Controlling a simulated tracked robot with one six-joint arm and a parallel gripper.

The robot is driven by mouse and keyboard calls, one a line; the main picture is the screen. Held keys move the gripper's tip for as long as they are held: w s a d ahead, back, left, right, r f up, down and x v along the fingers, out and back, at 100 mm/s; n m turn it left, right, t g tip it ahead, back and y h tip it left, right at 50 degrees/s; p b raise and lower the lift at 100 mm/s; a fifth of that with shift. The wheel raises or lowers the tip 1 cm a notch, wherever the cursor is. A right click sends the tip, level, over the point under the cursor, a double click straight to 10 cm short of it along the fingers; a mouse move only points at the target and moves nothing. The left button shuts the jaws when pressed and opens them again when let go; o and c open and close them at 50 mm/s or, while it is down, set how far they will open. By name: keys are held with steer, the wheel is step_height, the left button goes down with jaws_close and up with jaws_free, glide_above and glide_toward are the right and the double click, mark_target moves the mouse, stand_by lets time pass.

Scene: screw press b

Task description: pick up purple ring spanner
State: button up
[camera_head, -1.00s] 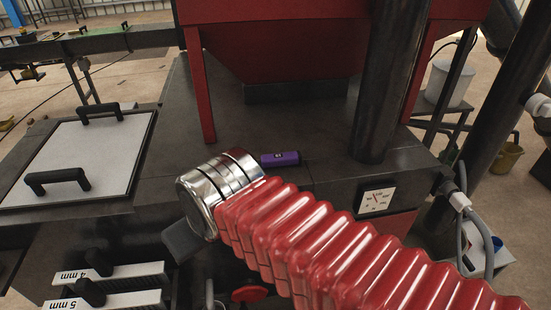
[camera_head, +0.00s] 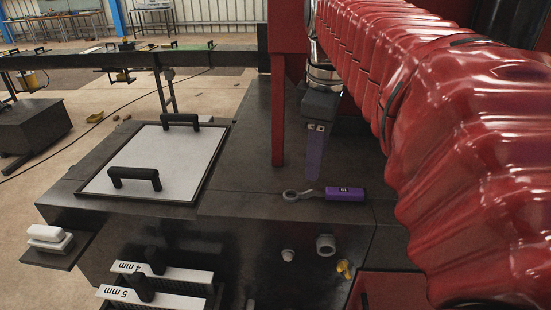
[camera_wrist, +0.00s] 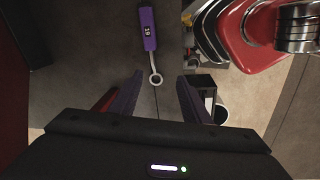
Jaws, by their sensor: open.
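The purple ring spanner (camera_head: 345,194) lies flat on the dark machine top near its front edge. Its purple handle with a white label is on the right and its grey ring end on the left. My gripper (camera_head: 314,178) points down above and behind it, its purple fingers apart from the spanner. In the wrist view the spanner (camera_wrist: 148,30) runs from the top to the centre, with its ring end in line with the gap between the fingers. My gripper (camera_wrist: 160,78) is open and empty there.
A red post (camera_head: 278,110) stands left of my gripper on the machine top. A white panel with black handles (camera_head: 160,160) lies to the left. Labelled 4 mm and 5 mm plates (camera_head: 165,272) sit below the front edge. The surface around the spanner is mostly clear.

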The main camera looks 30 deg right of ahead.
steer(key=s+d+r+n+g, duration=0.1)
steer(key=d+r+n, duration=0.2)
steer(key=d, duration=0.3)
steer(key=shift+d+r+y, duration=0.3)
steer(key=shift+d+r, duration=0.1)
steer(key=shift+r, duration=0.15)
glide_above(341, 190)
step_height(341, 190, down, 8)
steer(key=shift+s+a+f, duration=0.1)
steer(key=shift+a+f, duration=0.05)
steer(key=shift+f, duration=0.2)
steer(key=shift+f, duration=0.1)
steer(key=shift+f, duration=2.5)
steer(key=shift+c, duration=0.6)
